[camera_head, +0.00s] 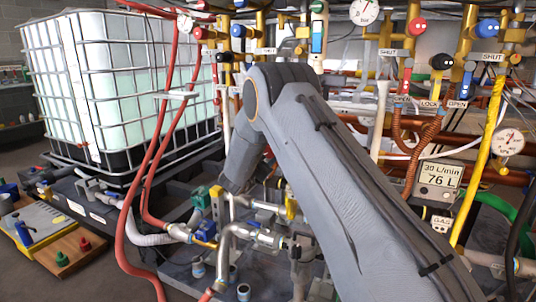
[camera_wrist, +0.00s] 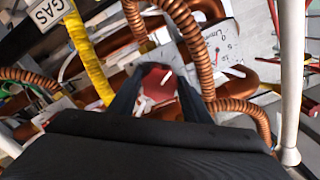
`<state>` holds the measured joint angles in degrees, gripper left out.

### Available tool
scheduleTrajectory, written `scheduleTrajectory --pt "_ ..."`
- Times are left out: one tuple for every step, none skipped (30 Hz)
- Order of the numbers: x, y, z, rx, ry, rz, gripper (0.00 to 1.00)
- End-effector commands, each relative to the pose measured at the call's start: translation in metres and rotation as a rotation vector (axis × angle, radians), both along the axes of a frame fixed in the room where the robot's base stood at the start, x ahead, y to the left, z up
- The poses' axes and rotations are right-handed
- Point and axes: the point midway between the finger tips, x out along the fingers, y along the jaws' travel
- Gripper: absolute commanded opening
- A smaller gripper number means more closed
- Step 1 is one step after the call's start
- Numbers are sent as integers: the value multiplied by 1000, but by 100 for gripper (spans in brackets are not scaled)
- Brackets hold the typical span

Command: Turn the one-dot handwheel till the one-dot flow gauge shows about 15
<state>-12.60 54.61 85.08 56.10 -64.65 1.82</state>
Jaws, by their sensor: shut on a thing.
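In the wrist view a red handwheel (camera_wrist: 158,82) with a white mark sits between the two dark fingers of my gripper (camera_wrist: 158,96), which are shut on it. No dot on the wheel can be made out. A pale flow gauge plate (camera_wrist: 232,50) with an L/min scale stands just right of the wheel, behind a copper hose. Its thin red needle is small and the reading is not clear. In the head view my arm hides the gripper and the wheel.
Corrugated copper hoses (camera_wrist: 185,28) pass close to my gripper. A yellow pipe (camera_wrist: 92,70) stands left and a white pipe (camera_wrist: 291,80) right. In the head view a digital meter (camera_head: 438,180) reads 30 L/min and 76 L. A caged tank (camera_head: 115,90) stands at left.

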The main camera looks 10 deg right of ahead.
Motion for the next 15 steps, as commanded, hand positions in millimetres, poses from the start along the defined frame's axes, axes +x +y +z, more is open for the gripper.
scheduleTrajectory --pt "0 1 1 -1 -1 2 22" --pt "0 1 1 -1 -1 2 22" --pt "0 1 1 -2 -1 2 22" --pt "0 1 1 -2 -1 2 22" --pt "0 1 1 -2 -1 2 22" --pt "0 1 1 -3 0 2 49" --pt "0 1 1 -3 0 2 52" --pt "0 1 1 -3 0 2 52" --pt "0 1 1 -2 0 2 52" --pt "0 1 1 -2 0 2 52" --pt "0 0 1 -4 0 1 52" --pt "0 0 1 -3 1 0 52" --pt "0 -1 1 -3 1 0 52" --pt "0 -1 0 -3 1 -1 52" --pt "0 -1 0 -3 1 -1 52"
